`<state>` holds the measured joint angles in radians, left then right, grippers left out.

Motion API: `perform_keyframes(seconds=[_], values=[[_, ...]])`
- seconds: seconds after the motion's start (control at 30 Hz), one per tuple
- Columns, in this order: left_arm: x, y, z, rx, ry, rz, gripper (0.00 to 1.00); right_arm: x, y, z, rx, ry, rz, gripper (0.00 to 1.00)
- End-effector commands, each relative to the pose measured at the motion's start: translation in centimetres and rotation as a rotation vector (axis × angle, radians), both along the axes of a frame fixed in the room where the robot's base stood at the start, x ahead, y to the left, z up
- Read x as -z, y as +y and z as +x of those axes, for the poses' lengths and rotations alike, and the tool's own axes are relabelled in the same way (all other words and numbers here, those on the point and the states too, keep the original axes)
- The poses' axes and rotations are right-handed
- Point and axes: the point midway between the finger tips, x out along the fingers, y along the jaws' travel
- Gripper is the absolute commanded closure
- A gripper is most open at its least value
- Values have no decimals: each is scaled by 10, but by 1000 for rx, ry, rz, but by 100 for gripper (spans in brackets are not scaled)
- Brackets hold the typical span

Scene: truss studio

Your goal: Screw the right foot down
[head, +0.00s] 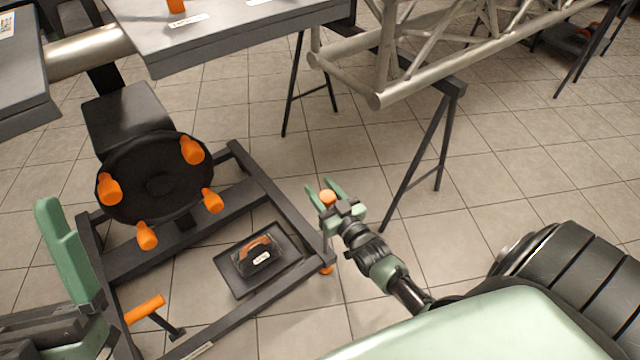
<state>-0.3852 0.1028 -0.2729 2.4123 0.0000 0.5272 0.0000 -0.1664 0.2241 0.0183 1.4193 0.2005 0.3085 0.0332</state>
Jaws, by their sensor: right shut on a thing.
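The right foot shows as an orange knob (327,197) at the right corner of a dark floor frame (282,190), with a small orange piece (327,269) low at the same corner. My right gripper (327,194) is shut on the orange knob, one green finger on each side of it. The link between knob and lower piece is partly hidden by the gripper and frame corner. My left gripper (62,245) is at the lower left, near the frame's left side. Its finger gap does not show clearly.
The frame carries a dark round plate (155,182) with several orange knobs and a tray (236,281) holding a small boxed item. An orange handle (145,309) is at the front left. A metal truss (440,70) rests on trestles behind.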

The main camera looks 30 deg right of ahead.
Motion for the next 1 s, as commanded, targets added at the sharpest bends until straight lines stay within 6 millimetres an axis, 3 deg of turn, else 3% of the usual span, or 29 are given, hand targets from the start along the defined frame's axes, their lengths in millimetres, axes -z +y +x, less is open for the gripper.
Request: perform_keyframes(seconds=[0.2, 0.4, 1.0], values=[[27, -6, 37, -14, 242, 74, 0, -2, -1, 0, 86, -2, 4, 97], [48, -7, 53, -21, 370, 111, 0, -1, -3, 0, 133, -1, 2, 97], [59, -8, 60, -23, 432, 128, 0, -1, -5, 0, 156, -3, 0, 97]])
